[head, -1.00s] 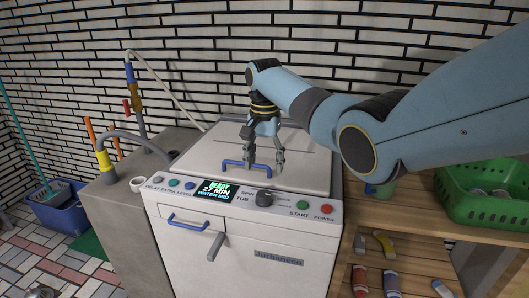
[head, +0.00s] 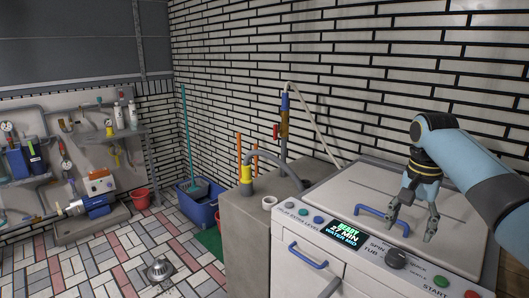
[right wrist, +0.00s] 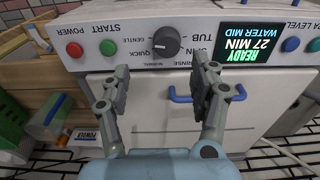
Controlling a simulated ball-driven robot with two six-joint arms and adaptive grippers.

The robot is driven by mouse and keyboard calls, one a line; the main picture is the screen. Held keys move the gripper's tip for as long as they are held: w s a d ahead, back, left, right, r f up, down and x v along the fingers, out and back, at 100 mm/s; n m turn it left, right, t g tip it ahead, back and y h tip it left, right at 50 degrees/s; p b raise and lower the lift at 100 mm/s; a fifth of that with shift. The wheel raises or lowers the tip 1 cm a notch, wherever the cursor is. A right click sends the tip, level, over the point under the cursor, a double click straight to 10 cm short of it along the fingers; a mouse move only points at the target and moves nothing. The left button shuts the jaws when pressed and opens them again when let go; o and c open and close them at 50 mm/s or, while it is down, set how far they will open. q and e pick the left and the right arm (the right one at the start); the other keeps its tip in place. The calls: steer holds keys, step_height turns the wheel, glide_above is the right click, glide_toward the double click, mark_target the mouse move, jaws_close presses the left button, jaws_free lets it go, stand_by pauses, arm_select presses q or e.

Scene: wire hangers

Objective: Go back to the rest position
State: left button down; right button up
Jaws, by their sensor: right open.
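My right gripper (head: 411,232) is open and empty in the head view. It hangs over the top of the white washing machine (head: 322,195), near the blue lid handle (head: 382,217). In the right wrist view the open gripper (right wrist: 160,82) shows its two fingers apart, in front of the control panel with the dark knob (right wrist: 166,42) between them. The lid looks closed. The display (head: 345,235) reads READY, 27 MIN, WATER MID. My left gripper is not in view.
A concrete block with pipes (head: 245,215) stands left of the machine. A blue mop bucket (head: 200,207) and red bucket (head: 141,198) are farther left. A pump (head: 98,206) sits by the back wall. The tiled floor (head: 120,260) between is mostly open; a metal object (head: 159,270) lies on it.

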steer(key=s+a+f+n+t, duration=0.1)
steer(key=s+a+f+n, duration=0.2)
steer(key=s, duration=0.6)
steer(key=s+a+f+n+t, duration=0.1)
steer(key=s+a+f+n, duration=0.2)
steer(key=s, duration=0.5)
steer(key=s+a+r+n+t, duration=0.1)
steer(key=s+r+n, duration=0.15)
steer(key=s, duration=0.55)
steer(key=s+a+r+n, duration=0.2)
steer(key=s+r, duration=0.1)
steer(key=s, duration=0.5)
steer(key=s+d+f+b, duration=0.1)
steer(key=f+b, duration=0.1)
steer(key=f, duration=1)
steer(key=s+d+f+g+b, duration=0.1)
steer(key=f+b, duration=0.2)
steer(key=f, duration=0.8)
steer(key=s+d+f+b, duration=0.1)
steer(key=f+b, duration=0.1)
steer(key=f, duration=1)
steer(key=s+f+g+b, duration=0.1)
steer(key=s+f+b, duration=0.4)
steer(key=s+f, duration=1.3)
steer(key=shift+d+f+h, duration=0.3)
steer(key=shift+d+f, duration=0.15)
steer(key=shift+f, duration=0.45)
steer(key=shift+s+m, duration=0.1)
steer(key=shift+m, duration=0.15)
